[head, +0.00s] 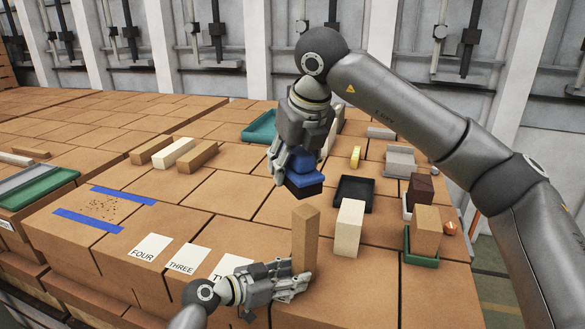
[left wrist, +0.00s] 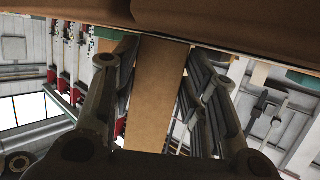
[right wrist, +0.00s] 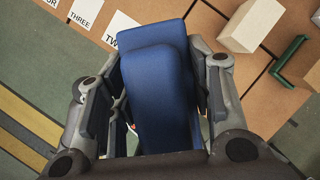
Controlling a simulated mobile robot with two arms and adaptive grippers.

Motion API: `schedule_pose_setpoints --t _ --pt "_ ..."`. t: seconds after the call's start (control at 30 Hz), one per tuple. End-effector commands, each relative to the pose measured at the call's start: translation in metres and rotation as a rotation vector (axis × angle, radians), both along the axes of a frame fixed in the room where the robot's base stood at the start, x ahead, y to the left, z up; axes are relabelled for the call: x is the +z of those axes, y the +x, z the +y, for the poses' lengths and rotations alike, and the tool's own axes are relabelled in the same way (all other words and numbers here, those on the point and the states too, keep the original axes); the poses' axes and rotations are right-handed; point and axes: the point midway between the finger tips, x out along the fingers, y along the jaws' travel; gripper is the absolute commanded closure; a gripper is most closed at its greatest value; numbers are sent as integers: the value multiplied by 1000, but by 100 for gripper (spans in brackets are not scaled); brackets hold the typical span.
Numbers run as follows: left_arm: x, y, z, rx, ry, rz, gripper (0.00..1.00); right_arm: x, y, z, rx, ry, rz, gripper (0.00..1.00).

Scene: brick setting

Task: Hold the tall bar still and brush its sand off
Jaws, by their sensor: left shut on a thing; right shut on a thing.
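The tall tan bar (head: 304,236) stands upright near the front edge of the brick surface. My left gripper (head: 292,276) is shut on the bar's lower part; the left wrist view shows the bar (left wrist: 155,95) between the fingers. My right gripper (head: 292,163) is shut on a blue-handled brush (head: 304,178) and holds it above the bar's top, apart from it in the head view. The right wrist view shows the blue handle (right wrist: 158,95) between the fingers and hides the bar. I cannot make out sand on the bar.
A cream block (head: 349,229) stands close right of the bar. A tan block (head: 427,231) stands in a green tray (head: 421,261) farther right. A black tray (head: 354,191) lies behind. Cards labelled FOUR (head: 151,249) and THREE (head: 188,259) lie left. Blue tape strips (head: 92,219) flank scattered grains.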

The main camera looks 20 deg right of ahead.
Motion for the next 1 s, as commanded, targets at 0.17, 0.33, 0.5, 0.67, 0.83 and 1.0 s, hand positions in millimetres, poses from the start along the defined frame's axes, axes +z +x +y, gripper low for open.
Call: schedule_pose_setpoints --t 0.17,0.33,0.5,0.67,0.83,1.0 --pt "0 0 0 0 1 0 73 0 0 0 0 0 -1 72" --pt "0 0 0 0 1 0 53 0 0 0 0 0 -1 72" --pt "0 0 0 0 0 0 34 0 0 0 0 0 -1 72" --pt "0 0 0 0 0 0 34 0 0 0 0 0 -1 72" --pt "0 0 2 1 0 0 34 0 0 0 0 0 -1 72" --pt "5 -4 17 1 1 -2 34 0 0 0 0 0 -1 72"
